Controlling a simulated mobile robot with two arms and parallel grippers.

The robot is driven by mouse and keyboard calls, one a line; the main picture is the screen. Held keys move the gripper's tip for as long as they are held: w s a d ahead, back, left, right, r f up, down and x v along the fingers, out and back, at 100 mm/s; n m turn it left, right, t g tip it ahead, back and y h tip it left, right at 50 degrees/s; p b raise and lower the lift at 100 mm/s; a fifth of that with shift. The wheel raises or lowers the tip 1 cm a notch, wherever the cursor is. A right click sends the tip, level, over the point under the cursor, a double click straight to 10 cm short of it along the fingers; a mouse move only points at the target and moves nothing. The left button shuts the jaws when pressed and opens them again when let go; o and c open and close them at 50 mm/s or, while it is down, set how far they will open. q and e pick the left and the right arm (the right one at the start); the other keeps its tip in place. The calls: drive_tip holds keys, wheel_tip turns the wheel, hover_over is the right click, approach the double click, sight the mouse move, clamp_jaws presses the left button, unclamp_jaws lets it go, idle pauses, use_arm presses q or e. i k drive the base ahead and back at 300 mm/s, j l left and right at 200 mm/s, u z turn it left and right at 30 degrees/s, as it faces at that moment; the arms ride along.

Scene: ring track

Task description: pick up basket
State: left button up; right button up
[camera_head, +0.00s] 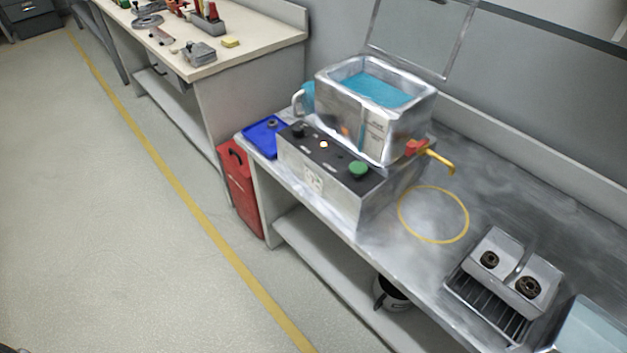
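A small metal basket (508,274) with an upright handle sits on the right part of the steel bench. Two dark ring-shaped parts (489,259) lie in it. It stands on or against a slotted wire rack (487,308); I cannot tell exactly how they touch. Neither of my grippers shows in the head view.
A pale bin (588,331) is right of the basket. The floor (110,230) is clear.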

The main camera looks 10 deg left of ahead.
sight(517, 260)
drive_tip(key=z, duration=1.25)
